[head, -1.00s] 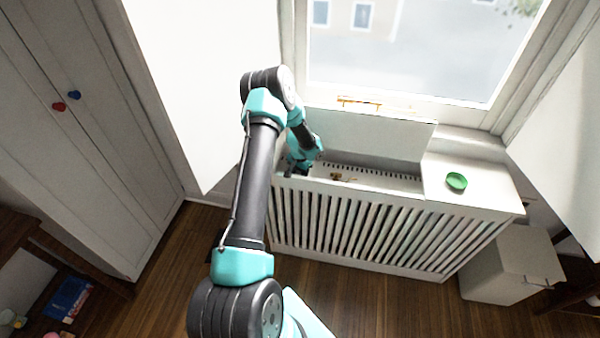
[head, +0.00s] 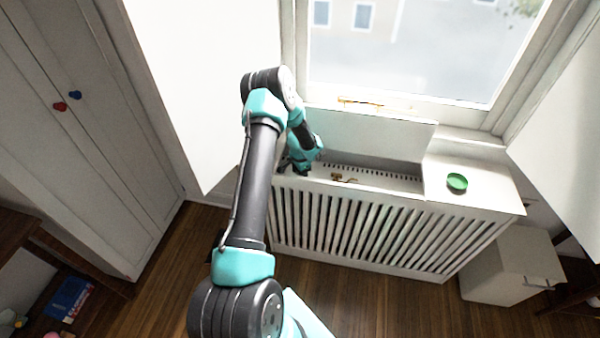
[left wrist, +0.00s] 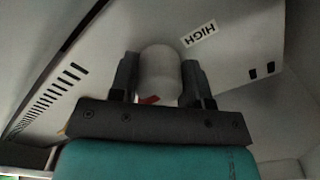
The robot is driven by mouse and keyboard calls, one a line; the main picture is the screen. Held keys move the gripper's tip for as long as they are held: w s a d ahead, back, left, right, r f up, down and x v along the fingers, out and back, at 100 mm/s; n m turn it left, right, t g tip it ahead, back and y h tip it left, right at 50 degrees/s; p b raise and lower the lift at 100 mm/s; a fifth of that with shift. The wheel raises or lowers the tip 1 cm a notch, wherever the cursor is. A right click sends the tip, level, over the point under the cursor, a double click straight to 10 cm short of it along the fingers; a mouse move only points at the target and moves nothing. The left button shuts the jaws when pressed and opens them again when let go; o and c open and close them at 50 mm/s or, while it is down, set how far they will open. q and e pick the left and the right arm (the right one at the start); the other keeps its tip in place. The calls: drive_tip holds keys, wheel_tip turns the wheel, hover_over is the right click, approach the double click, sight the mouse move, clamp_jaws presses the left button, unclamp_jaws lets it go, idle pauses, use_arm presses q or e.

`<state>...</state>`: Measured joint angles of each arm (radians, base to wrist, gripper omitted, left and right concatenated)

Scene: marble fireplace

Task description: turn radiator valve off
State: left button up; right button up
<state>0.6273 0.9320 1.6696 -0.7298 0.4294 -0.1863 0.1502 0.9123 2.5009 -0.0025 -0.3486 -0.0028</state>
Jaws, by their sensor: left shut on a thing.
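The radiator valve's white rounded knob (left wrist: 160,72) sits between the two dark fingers of my left gripper (left wrist: 158,80) in the left wrist view, and the fingers are shut on it. A small red mark (left wrist: 148,100) shows low on the knob. A label reading HIGH (left wrist: 200,34) is on the pale surface beside it. In the head view my left gripper (head: 300,166) reaches into the left end of the open radiator cover (head: 350,190), and the knob is hidden there. My right gripper is not in view.
The cover's lid (head: 375,135) stands raised against the window sill. A small brass-coloured part (head: 343,178) lies inside the opening. A green bowl (head: 457,182) sits on the cover's right top. A white cabinet (head: 510,265) stands on the floor at right.

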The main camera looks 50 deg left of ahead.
use_arm(q)
drive_tip(key=o, duration=0.9)
wheel_tip(320, 180, up, 18)
drive_tip(key=shift+f, duration=0.25)
